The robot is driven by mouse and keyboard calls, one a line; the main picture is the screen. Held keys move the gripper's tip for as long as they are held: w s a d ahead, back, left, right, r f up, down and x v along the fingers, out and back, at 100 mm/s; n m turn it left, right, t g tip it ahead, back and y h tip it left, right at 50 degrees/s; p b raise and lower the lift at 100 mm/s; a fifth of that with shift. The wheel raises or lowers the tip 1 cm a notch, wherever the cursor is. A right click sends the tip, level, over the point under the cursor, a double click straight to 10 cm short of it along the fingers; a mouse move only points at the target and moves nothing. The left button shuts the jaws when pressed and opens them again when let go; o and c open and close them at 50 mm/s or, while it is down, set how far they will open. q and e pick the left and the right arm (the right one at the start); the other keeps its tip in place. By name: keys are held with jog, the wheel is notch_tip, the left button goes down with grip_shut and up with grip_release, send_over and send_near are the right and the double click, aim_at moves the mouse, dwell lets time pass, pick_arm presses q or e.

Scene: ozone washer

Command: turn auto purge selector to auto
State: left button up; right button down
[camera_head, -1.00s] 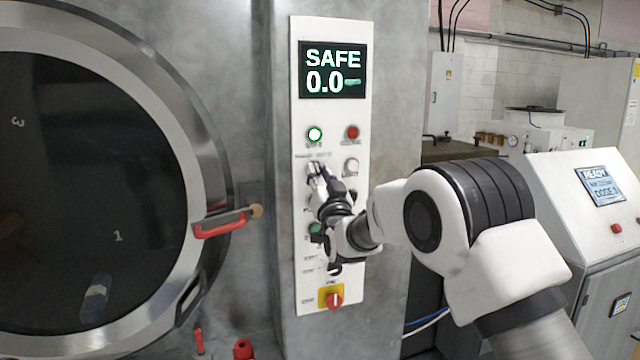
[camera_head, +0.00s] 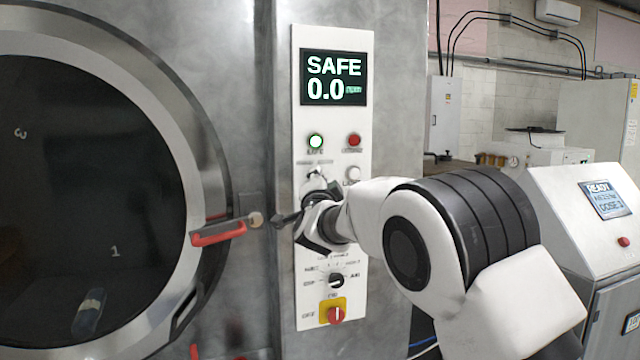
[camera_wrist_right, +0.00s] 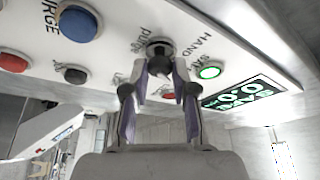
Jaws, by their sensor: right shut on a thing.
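The auto purge selector (camera_wrist_right: 160,48) is a small dark-and-metal knob on the white control panel, with "HAND" and "purge" lettering beside it in the right wrist view. My right gripper (camera_wrist_right: 160,88) has its two fingers on either side of this knob and is shut on it. In the head view, my right gripper (camera_head: 317,187) is at the upper middle of the panel (camera_head: 382,60), just below the green lamp. There the wrist hides most of the knob, so its pointing direction cannot be told. My left gripper is not in view.
A lit green lamp (camera_head: 316,141) and a red lamp (camera_head: 354,140) sit above the gripper, below the SAFE display (camera_head: 334,78). A black rotary knob (camera_head: 336,281) and a red switch (camera_head: 335,314) are lower. A red door handle (camera_head: 218,234) is at left.

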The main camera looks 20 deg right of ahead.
jog(key=shift+r+m, duration=0.15)
jog(key=shift+m, duration=0.25)
jog(key=c, duration=1.3)
grip_release()
jog(key=o, duration=0.3)
jog(key=shift+o, duration=0.2)
jog(key=shift+w, duration=0.15)
